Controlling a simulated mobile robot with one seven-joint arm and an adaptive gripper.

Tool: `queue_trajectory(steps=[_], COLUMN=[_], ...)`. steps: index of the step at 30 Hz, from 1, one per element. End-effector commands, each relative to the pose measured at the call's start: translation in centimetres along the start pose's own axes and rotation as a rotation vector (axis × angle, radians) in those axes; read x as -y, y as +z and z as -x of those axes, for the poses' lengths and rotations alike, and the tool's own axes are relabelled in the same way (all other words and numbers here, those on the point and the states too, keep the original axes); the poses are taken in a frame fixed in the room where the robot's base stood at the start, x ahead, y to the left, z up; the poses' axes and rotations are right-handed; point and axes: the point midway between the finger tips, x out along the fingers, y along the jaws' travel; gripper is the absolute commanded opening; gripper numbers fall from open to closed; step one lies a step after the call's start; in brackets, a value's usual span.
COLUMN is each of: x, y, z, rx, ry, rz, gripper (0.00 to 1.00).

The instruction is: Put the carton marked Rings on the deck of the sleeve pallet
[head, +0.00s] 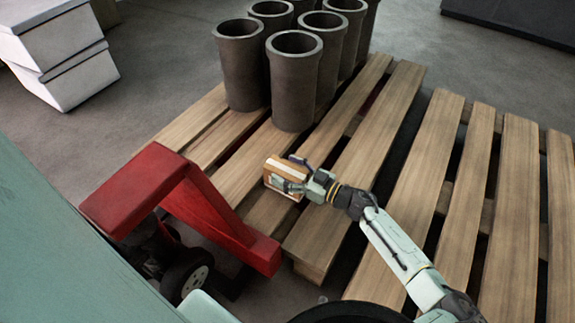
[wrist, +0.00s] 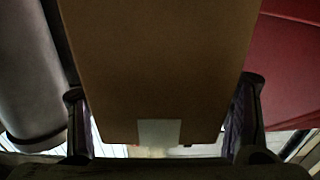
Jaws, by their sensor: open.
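A small brown carton (head: 281,175) with a pale label strip is at the near end of the sleeve pallet (head: 342,190), in front of the dark sleeves. It appears to rest on a deck board, but its underside is hard to see. No lettering is readable. My gripper (head: 295,175) is open, with one finger on each side of the carton. In the wrist view the carton (wrist: 160,70) fills the middle, with narrow gaps between it and both fingers of the gripper (wrist: 162,115).
Several upright sleeves (head: 294,80) stand on the pallet behind the carton. A red pallet jack (head: 190,205) is close on the left. Another slatted pallet (head: 460,200), bare where visible, lies to the right. Pale stacked boxes (head: 60,55) stand at the upper left.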

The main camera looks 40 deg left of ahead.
Motion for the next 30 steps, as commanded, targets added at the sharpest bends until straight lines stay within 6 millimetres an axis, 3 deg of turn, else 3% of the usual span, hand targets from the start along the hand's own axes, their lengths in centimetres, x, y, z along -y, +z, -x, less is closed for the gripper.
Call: queue_trajectory(steps=[11, 16, 24, 30], x=[0.0, -0.2, -0.2, 0.0], y=[-0.5, -0.5, -0.5, -0.4], z=[0.0, 2.5, 8.4, 11.2], rx=[-0.001, 0.002, 0.002, 0.0], ry=[0.0, 0.004, 0.004, 0.001], rz=[0.0, 0.001, 0.0, 0.0], gripper=[0.75, 0.75, 0.75, 0.75])
